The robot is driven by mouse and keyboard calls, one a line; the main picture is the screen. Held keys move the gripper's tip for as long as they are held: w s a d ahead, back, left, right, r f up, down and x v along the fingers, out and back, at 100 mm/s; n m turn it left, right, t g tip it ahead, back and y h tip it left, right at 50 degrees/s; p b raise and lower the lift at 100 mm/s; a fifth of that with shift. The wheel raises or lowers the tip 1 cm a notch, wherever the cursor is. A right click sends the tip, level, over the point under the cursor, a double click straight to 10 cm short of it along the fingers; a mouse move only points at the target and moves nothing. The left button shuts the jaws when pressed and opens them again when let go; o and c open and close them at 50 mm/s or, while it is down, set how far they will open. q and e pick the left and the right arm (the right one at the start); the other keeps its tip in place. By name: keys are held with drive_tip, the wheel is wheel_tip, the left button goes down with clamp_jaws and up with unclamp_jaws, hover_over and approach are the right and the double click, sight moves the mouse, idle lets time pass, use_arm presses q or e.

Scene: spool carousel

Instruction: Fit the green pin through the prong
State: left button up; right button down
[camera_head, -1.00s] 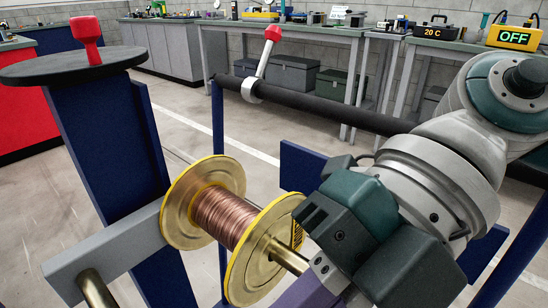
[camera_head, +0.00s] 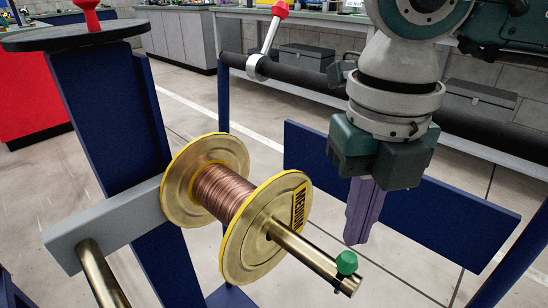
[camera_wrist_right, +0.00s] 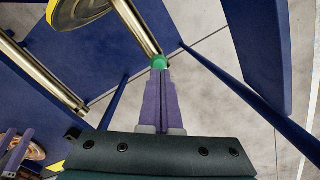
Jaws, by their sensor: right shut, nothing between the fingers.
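The green pin (camera_head: 347,262) sits at the free end of the brass prong (camera_head: 308,253), its round head above the prong and a short end showing below it. It looks seated through the prong. The prong carries the copper wire spool (camera_head: 224,198). My right gripper (camera_head: 356,238) points down, shut and empty, just behind the pin in the head view. In the right wrist view the green head (camera_wrist_right: 159,62) shows just beyond the purple fingertips (camera_wrist_right: 160,76); I cannot tell whether they touch. Purple finger-like shapes (camera_wrist_right: 14,152) at lower left may be my left gripper; its jaws are unclear.
A second brass rod (camera_head: 102,272) extends from the grey arm at left. A dark horizontal bar (camera_head: 303,85) with a red-tipped lever (camera_head: 268,40) runs behind. Blue frame panels (camera_head: 430,198) stand behind the right gripper. A black disc with a red knob (camera_head: 88,18) is at upper left.

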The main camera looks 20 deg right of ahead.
sight(349, 255)
use_arm(q)
drive_tip(key=shift+f+b, duration=0.5)
drive_tip(key=shift+f, duration=0.45)
use_arm(e)
wheel_tip(349, 255, down, 2)
drive_tip(key=shift+f, duration=0.15)
use_arm(q)
drive_tip(key=shift+d+f, duration=0.15)
drive_tip(key=shift+f, duration=0.1)
use_arm(e)
drive_tip(key=shift+f, duration=0.25)
use_arm(q)
drive_tip(key=shift+r, duration=0.1)
use_arm(e)
wheel_tip(349, 255, up, 3)
drive_tip(key=shift+r+p, duration=0.15)
drive_tip(key=shift+p, duration=1)
use_arm(q)
wheel_tip(349, 255, up, 4)
drive_tip(key=shift+f+p, duration=0.1)
drive_tip(key=shift+p, duration=0.55)
use_arm(e)
wheel_tip(349, 255, up, 9)
drive_tip(key=shift+r, duration=0.2)
